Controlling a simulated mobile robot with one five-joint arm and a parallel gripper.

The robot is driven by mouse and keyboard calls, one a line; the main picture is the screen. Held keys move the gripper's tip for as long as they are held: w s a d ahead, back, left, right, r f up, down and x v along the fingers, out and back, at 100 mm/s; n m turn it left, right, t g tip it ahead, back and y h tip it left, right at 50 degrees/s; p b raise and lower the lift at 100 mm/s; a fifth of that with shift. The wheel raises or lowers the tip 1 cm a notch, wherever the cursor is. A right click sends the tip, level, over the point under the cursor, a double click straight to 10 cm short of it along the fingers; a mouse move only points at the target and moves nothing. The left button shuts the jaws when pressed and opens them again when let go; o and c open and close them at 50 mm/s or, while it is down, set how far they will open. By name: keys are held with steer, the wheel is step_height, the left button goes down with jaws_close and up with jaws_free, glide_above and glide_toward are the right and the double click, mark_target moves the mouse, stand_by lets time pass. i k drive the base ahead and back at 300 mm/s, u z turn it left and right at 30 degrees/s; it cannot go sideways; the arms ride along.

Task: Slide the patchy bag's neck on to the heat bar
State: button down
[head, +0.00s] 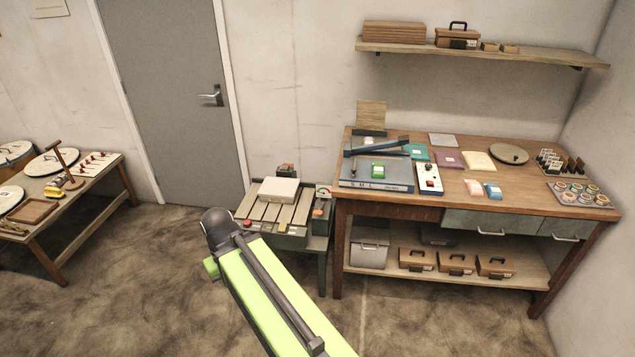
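A heat sealer with a blue-grey base (368,184) stands at the left of the wooden bench, its dark upper arm (376,146) raised above the base. A small green item (378,171) lies on the base. Behind and to the right lie flat bag-like packets: a teal one (417,152), a purple one (449,160) and a cream one (478,161). Patches cannot be made out on any of them, so I cannot tell which is the patchy bag. The heat bar itself is too small to make out. My lime arm reaches up from the bottom, apart from the bench; my gripper is not visible.
A white control box (429,179) stands right of the sealer. Small pink (473,187) and blue (493,191) packets, a round brown board (509,153) and a tray of jars (580,194) share the bench (400,205). A low machine (285,215) stands left of it. Floor in front is clear.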

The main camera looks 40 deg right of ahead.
mark_target(378, 169)
steer(key=u, duration=0.25)
steer(key=i, duration=1)
